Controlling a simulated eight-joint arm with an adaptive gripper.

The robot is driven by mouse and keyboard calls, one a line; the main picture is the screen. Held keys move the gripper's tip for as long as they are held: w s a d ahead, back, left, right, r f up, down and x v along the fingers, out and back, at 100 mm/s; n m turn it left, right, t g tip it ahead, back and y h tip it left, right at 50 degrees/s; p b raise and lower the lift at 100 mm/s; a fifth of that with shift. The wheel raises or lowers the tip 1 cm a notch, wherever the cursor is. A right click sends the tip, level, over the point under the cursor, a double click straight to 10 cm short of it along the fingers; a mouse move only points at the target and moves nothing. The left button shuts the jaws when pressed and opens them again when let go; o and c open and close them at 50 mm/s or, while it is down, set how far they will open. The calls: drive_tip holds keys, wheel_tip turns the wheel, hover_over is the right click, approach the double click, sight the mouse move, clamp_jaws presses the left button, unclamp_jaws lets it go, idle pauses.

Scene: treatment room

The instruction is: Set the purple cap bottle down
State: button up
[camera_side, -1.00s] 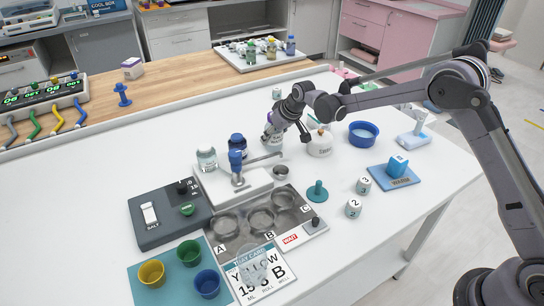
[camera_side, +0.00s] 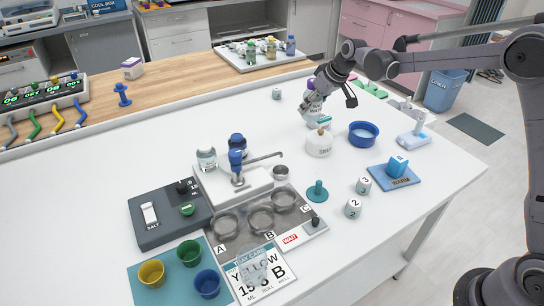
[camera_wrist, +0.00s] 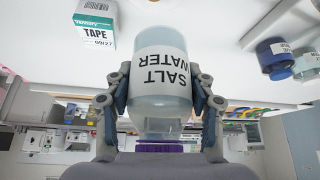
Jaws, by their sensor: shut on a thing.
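The purple cap bottle (camera_wrist: 160,75) is clear, with a white SALT WATER label. My gripper (camera_wrist: 162,90) is shut on it, one finger on each side of its body. Its purple cap (camera_wrist: 160,146) shows at the bottom of the wrist view, close to my palm. In the side view the bottle (camera_side: 313,106) is behind the white round jar, at the far side of the white table (camera_side: 350,240). My gripper (camera_side: 318,97) covers part of it there. I cannot tell whether its base touches the table.
A white round jar (camera_side: 319,146) stands just in front of the bottle, and a blue bowl (camera_side: 363,134) is to the right. A small white box marked TAPE (camera_wrist: 95,20) is in the wrist view.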

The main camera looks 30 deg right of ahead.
drive_tip(key=s+d+m+h, duration=0.15)
drive_tip(key=s+d, duration=0.35)
drive_tip(key=d, duration=1.3)
drive_tip(key=s+d+m+h, duration=0.1)
drive_tip(key=s+d+m, duration=0.35)
drive_tip(key=d, duration=1.25)
drive_tip(key=shift+n, duration=0.7)
drive_tip(key=w+a+f, duration=0.1)
drive_tip(key=w+f, duration=0.1)
drive_tip(key=w+a+f, duration=0.2)
drive_tip(key=w, duration=0.1)
drive_tip(key=w+a+f, duration=0.2)
drive_tip(key=w, duration=0.1)
drive_tip(key=shift+w+a+f, duration=0.15)
drive_tip(key=shift+a+f, duration=0.1)
drive_tip(key=shift+f, duration=2)
drive_tip(key=shift+f, duration=0.15)
drive_tip(key=o, duration=1.4)
drive_tip(key=shift+c, duration=0.2)
